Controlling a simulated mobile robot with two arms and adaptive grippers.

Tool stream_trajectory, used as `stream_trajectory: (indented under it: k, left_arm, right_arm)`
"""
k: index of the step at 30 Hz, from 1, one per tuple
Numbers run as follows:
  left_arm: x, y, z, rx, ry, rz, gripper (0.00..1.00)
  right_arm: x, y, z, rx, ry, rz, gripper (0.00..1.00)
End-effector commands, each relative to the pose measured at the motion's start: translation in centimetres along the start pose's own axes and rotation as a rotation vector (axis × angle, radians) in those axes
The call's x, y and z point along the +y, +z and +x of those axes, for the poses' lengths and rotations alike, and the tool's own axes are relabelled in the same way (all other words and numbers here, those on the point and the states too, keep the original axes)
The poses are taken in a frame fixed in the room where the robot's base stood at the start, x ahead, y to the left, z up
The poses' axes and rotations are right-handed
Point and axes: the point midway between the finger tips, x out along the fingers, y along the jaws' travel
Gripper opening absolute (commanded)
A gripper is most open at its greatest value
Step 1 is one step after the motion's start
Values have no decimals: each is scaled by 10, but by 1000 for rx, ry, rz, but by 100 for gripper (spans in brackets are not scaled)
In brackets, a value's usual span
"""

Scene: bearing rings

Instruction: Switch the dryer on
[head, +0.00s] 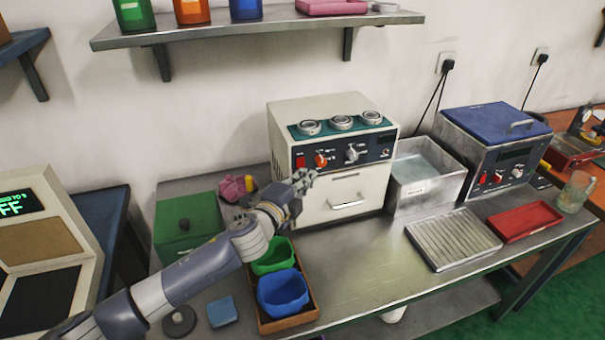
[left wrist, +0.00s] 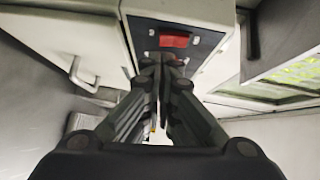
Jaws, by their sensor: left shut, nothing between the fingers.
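The white box-shaped machine (head: 343,200), which I take as the dryer, stands at the back of the steel bench. Its dark front panel has a red switch (head: 300,162) at the left, an orange knob (head: 321,160) and a grey knob (head: 352,154). A drawer handle is below. My left gripper (head: 303,178) is shut and empty, in front of the panel's left part, just below the red switch. In the left wrist view the closed fingertips (left wrist: 162,62) point at the panel below the red switch (left wrist: 174,40). Whether they touch it I cannot tell. My right gripper is not in view.
Three metal rings sit on the machine's green top (head: 340,124). A wooden tray (head: 288,325) with green and blue bins lies in front. A green box (head: 187,226) is left; a steel basin (head: 428,172) and blue-lidded machine (head: 492,152) stand right. A shelf (head: 258,30) hangs above.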

Motion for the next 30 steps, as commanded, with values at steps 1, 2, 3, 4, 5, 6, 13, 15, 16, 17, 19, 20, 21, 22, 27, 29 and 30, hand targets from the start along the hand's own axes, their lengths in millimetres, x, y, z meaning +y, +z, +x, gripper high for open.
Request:
stream_trajectory:
  k: [1,2,3,4,5,6,13,15,16,17,19,20,21,22,27,29,30]
  left_arm:
    - [-1,3,3,-1,0,0,0]
    - [0,4,4,-1,0,0,0]
    - [0,6,6,0,0,0,0]
    - [0,7,6,0,0,0,0]
    - [0,7,7,-1,1,0,0]
    - [0,8,8,-1,1,0,0]
    - [0,9,8,0,0,0,0]
    - [0,9,8,0,0,-1,0]
    - [0,9,8,0,0,0,0]
    - [1,9,8,0,0,0,0]
    - [2,9,9,0,-4,3,0]
    - [4,10,9,0,-8,6,0]
    - [5,10,10,1,-14,12,0]
    - [7,11,11,1,-21,18,0]
    - [3,13,13,1,-53,51,0]
    - [2,13,13,0,-52,51,0]
    - [2,13,13,0,-52,51,0]
  right_arm:
    - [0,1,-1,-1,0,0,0]
    - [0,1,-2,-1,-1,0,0]
    - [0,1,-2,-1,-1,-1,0]
    - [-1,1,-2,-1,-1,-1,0]
    - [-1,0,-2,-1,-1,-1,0]
    - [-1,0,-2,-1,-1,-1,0]
    - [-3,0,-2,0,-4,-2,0]
    - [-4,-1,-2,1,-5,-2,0]
    - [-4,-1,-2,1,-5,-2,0]
    - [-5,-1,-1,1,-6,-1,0]
    - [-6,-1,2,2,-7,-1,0]
    - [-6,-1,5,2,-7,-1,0]
    - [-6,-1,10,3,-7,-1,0]
    - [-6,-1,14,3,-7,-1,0]
    - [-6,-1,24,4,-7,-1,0]
    - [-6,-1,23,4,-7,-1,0]
    - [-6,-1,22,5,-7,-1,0]
